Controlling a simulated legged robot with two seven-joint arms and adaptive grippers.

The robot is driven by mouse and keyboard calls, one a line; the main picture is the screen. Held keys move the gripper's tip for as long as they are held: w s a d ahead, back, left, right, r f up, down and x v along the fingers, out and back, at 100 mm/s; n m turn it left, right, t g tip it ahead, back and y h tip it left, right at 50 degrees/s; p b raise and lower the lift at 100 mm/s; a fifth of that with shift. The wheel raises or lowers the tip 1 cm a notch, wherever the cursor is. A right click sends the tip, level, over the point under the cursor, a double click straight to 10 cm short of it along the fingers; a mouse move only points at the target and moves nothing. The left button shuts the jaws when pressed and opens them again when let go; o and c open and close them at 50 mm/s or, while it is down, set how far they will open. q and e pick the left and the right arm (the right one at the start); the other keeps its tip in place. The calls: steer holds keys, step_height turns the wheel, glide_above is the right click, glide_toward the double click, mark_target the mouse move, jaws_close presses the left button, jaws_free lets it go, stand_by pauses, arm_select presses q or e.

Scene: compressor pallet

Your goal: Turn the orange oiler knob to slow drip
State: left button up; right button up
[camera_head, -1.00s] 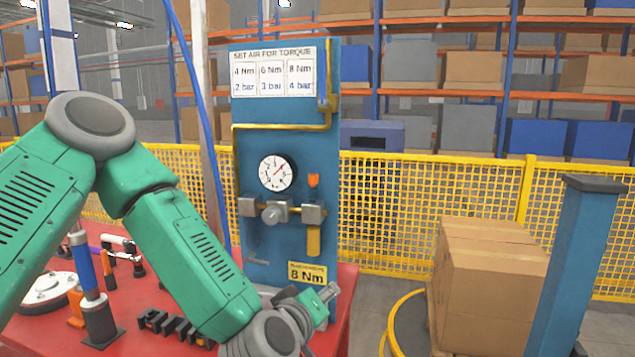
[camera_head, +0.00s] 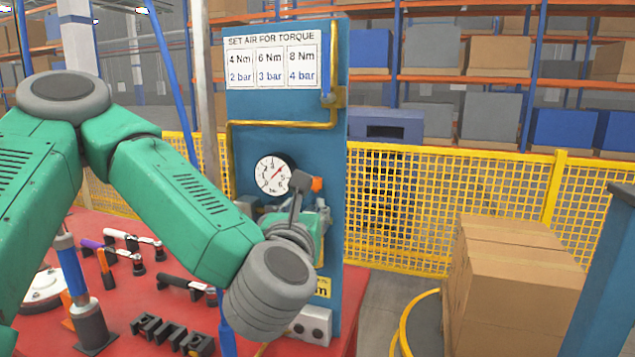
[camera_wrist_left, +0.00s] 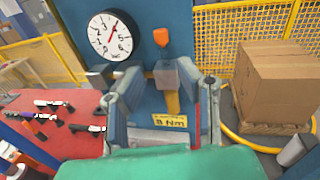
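The orange oiler knob (camera_head: 317,184) shows beside a dark finger of my left gripper (camera_head: 307,196) in the head view. In the left wrist view the orange knob (camera_wrist_left: 166,30) stands on the blue panel, right of the gauge and above the grey oiler block (camera_wrist_left: 176,74) with its yellow bowl (camera_wrist_left: 173,103). My left gripper (camera_wrist_left: 170,85) is open, with one finger on each side of the block and bowl in that view. The knob is beyond the fingertips, not between closed fingers. Contact cannot be told. My wrist hides the lower panel in the head view. My right gripper is not in view.
The pressure gauge (camera_head: 274,174) is close left of the gripper. A torque sign (camera_head: 272,66) and yellow pipe (camera_head: 275,125) are above. Tools lie on the red table (camera_head: 130,290). A yellow mesh fence (camera_head: 400,220) and stacked cartons (camera_head: 520,290) stand to the right.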

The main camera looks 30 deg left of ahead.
mark_target(315, 184)
arm_select(q)
steer(key=p+x, duration=0.2)
steer(key=x, duration=1.1)
steer(key=shift+p, duration=0.4)
jaws_close()
